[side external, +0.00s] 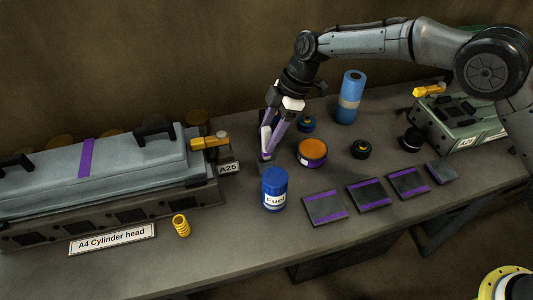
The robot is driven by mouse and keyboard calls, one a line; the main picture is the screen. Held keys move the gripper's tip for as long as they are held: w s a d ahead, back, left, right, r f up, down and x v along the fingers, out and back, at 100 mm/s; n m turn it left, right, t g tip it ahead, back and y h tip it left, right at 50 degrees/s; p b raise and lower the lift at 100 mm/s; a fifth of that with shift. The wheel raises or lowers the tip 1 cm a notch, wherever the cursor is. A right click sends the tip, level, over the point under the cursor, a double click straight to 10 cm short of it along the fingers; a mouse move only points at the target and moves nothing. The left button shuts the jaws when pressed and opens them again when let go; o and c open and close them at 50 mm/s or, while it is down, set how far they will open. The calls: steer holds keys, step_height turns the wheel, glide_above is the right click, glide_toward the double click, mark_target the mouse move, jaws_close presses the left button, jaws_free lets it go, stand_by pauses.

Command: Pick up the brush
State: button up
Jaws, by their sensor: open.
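My gripper (268,152) is open and points down at the bench behind the blue fuel can (274,188). Its fingertips are low, close to the bench top. A slim pale upright piece (265,138) shows at the fingers; it may be the brush's handle, but it is too small to tell it from a finger part. No other thing in view is clearly a brush. I cannot tell whether the fingers touch anything.
The cylinder head (110,185) fills the left of the bench. An orange-topped tin (312,152), a blue cylinder (350,97) and a black cap (361,149) stand right of my gripper. Several dark purple-striped plates (325,207) lie in front. A yellow spring (181,224) stands front left.

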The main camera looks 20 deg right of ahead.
mark_target(262, 158)
steer(key=x, duration=0.5)
steer(key=shift+c, duration=0.3)
jaws_close()
